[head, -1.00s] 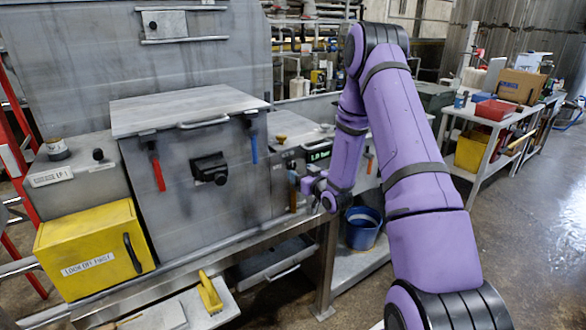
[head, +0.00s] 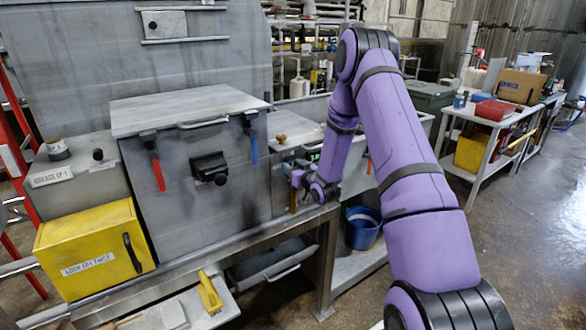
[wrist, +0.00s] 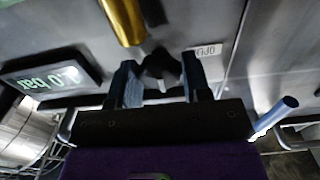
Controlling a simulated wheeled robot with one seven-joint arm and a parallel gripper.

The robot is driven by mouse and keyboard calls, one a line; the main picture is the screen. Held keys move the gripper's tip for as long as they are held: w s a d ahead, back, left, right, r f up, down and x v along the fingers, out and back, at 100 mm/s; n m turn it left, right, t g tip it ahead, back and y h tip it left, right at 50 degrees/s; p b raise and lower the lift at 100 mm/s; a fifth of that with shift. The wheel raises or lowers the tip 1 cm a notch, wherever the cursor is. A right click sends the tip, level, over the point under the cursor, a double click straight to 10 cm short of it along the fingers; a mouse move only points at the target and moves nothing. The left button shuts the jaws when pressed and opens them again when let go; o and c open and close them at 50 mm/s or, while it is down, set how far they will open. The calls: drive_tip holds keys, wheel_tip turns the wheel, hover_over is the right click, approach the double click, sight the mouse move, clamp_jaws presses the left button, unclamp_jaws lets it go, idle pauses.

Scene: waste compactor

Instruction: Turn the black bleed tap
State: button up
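A black tap (wrist: 160,66) shows in the wrist view on the grey panel, under a brass-coloured bar. My gripper (wrist: 160,80) has its two blue-grey fingers spread, one on each side of the tap. The tap's dark body lies between them; whether either finger touches it is hard to tell. In the head view my gripper (head: 299,182) is at the front of the small grey unit, right of the large grey box, and the tap there is hidden behind it.
A lit pressure display (wrist: 52,82) is left of the tap, and a blue lever (wrist: 274,116) is to the right. In the head view a red lever (head: 158,174), a black handle (head: 210,168) and a yellow box (head: 88,250) are on the left. A blue bucket (head: 362,228) stands below.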

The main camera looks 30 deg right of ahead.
drive_tip(key=shift+n, duration=8.3)
drive_tip(key=shift+f, duration=0.1)
drive_tip(key=o, duration=0.9)
drive_tip(key=s, duration=1.1)
drive_tip(key=shift+d, duration=0.2)
